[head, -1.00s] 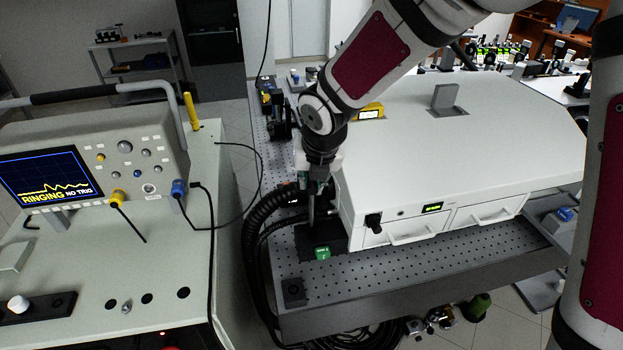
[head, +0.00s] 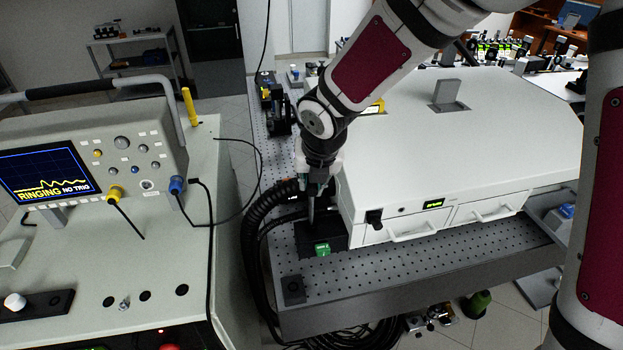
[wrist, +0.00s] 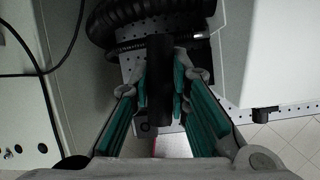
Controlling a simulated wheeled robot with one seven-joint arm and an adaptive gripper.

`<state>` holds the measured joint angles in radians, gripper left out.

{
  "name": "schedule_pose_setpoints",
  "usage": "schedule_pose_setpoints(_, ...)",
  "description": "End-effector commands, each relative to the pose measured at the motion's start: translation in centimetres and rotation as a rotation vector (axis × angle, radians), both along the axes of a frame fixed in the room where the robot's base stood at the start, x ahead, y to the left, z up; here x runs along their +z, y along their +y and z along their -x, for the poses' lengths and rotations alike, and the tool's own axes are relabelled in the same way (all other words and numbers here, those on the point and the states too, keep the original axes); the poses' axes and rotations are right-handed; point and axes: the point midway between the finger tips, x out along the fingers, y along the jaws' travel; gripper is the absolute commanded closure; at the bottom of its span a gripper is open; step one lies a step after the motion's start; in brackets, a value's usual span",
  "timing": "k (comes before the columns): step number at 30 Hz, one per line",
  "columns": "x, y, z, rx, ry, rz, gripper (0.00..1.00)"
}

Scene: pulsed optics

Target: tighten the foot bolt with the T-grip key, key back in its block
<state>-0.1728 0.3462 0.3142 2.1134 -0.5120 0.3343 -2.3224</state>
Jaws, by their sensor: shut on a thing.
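My gripper (head: 320,180) points down beside the front left corner of the white housing. In the wrist view its teal-padded fingers (wrist: 163,88) are shut on a dark bar, which looks like the grip of the T-grip key (wrist: 158,85). In the head view a thin metal shaft (head: 311,212) stands upright below the fingers. Its lower end meets or passes in front of a black block (head: 338,240) with a green tag (head: 322,249); I cannot tell which. I cannot make out the foot bolt; the fingers and block may hide it.
The white housing (head: 480,135) stands close on the right, with front drawers. Black hoses (head: 258,215) run close on the left. A small black plate (head: 293,289) lies on the perforated bench (head: 400,272). An oscilloscope (head: 125,150) reading "RINGING NO TRIG" sits on the left cart.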

Motion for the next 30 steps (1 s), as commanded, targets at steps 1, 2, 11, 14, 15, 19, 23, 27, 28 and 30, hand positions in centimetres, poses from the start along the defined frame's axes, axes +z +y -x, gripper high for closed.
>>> schedule_pose_setpoints(1,0.0,0.0,0.0,0.0,0.0,0.0,1.0)
schedule_pose_setpoints(2,0.0,0.0,0.0,0.0,0.0,0.0,1.0)
schedule_pose_setpoints(11,0.0,0.0,0.0,-0.003,0.0,0.0,1.0)
schedule_pose_setpoints(14,-0.1,0.2,-0.1,-0.041,-0.002,0.002,1.0)
schedule_pose_setpoints(15,-0.2,0.2,-0.2,-0.071,-0.002,0.003,1.0)
schedule_pose_setpoints(19,0.0,0.0,0.0,-0.122,0.002,0.001,1.0)
schedule_pose_setpoints(23,1.2,-0.1,0.2,-0.123,0.001,0.001,1.0)
schedule_pose_setpoints(27,3.4,0.0,0.3,-0.123,-0.002,-0.001,1.0)
schedule_pose_setpoints(28,3.9,0.0,0.3,-0.122,-0.004,-0.002,1.0)
schedule_pose_setpoints(30,4.9,0.0,0.3,-0.122,-0.006,-0.004,1.0)
